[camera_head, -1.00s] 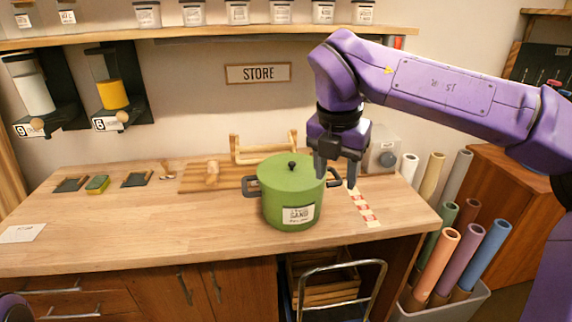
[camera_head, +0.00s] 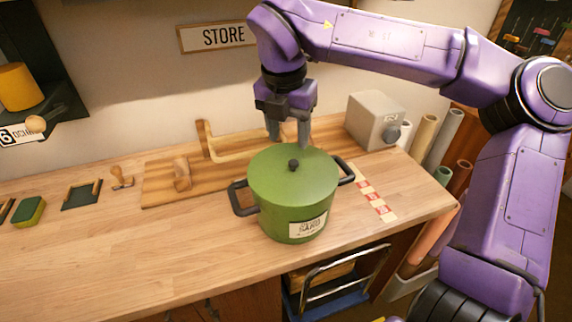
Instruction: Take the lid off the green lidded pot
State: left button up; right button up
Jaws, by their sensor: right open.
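The green pot (camera_head: 272,213) stands upright on the wooden table, with a dark handle on each side and a white label on its front. Its green lid (camera_head: 270,176) is on it, with a small black knob (camera_head: 293,165) at the middle. My right gripper (camera_head: 289,143) points down above the back part of the lid, behind the knob in the picture. Its two fingers are apart with nothing between them. I cannot tell how high the fingertips are above the lid. My left gripper is not in view.
A wooden board (camera_head: 157,188) with a wooden rack lies behind the pot. A grey box (camera_head: 373,121) with a dark knob stands at the back right. Red and white tape (camera_head: 376,200) marks the table right of the pot.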

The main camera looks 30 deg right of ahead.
aim_at(293, 162)
jog(key=shift+s+d+f, duration=0.2)
jog(key=shift+s+f, duration=0.15)
jog(key=shift+f, duration=0.15)
jog(key=shift+d+f, duration=0.1)
jog(key=shift+f, duration=0.3)
jog(key=f, duration=0.1)
jog(key=f+p, duration=0.1)
jog(key=f, duration=0.1)
jog(key=w+f+p, duration=0.1)
jog(key=shift+d+f, duration=0.25)
jog(key=shift+d, duration=0.05)
jog(key=shift+d+f, duration=0.1)
jog(key=shift+f, duration=0.3)
jog(key=shift+s, duration=0.2)
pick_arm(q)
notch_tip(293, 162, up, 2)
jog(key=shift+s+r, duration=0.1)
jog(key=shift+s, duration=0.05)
pick_arm(e)
grip_shut()
